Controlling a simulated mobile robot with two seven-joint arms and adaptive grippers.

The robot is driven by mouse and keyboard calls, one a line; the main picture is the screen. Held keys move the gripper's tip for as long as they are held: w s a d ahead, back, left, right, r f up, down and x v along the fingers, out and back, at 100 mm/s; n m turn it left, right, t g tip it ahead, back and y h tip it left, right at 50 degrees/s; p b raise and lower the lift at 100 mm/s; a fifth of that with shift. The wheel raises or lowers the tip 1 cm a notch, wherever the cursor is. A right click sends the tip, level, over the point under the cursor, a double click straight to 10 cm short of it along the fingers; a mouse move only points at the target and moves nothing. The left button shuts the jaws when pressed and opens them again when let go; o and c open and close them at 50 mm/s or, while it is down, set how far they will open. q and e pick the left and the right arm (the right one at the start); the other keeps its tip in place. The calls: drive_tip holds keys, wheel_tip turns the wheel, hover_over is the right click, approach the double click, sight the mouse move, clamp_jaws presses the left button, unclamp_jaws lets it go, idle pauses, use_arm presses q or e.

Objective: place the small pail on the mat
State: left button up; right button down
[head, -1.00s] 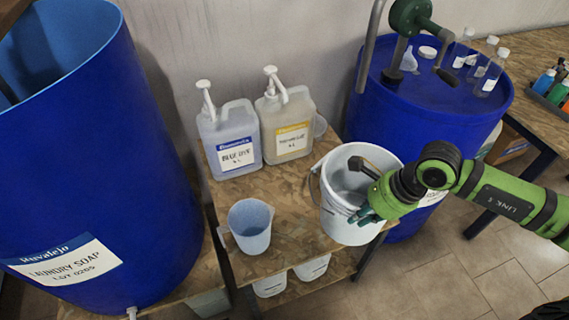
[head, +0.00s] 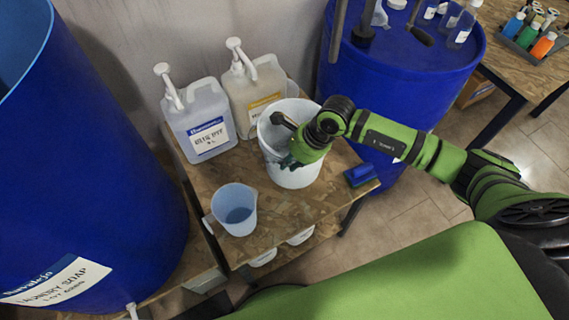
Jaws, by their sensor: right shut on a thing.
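The small pail, a white bucket (head: 292,176), is over the wooden bench in front of the jugs; I cannot tell whether it touches the bench top. The wrist hides part of the pail's rim and side. No mat can be made out in this view. My left gripper is not in view.
Two pump jugs (head: 200,125) stand behind the pail. A measuring jug (head: 236,212) with blue liquid stands front left. A blue block-like item (head: 360,175) lies at the bench's right edge. Large blue drums (head: 85,170) flank the bench. Bare bench (head: 285,208) shows before the pail.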

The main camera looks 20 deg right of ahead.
drive_tip(key=shift+w+a+f, duration=0.45)
drive_tip(key=shift+w+a, duration=0.15)
drive_tip(key=shift+w, duration=0.05)
drive_tip(key=shift+f, duration=0.3)
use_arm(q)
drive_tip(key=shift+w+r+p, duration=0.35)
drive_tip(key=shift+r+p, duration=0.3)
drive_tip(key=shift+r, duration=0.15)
use_arm(e)
wheel_tip(320, 180, down, 4)
drive_tip(key=shift+r, duration=0.2)
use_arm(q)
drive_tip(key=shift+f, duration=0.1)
use_arm(e)
drive_tip(key=c, duration=1.6)
unclamp_jaws()
drive_tip(key=shift+f, duration=0.2)
drive_tip(key=shift+c, duration=0.2)
drive_tip(key=o, duration=0.4)
drive_tip(key=shift+s+r, duration=0.1)
drive_tip(key=shift+r, duration=0.1)
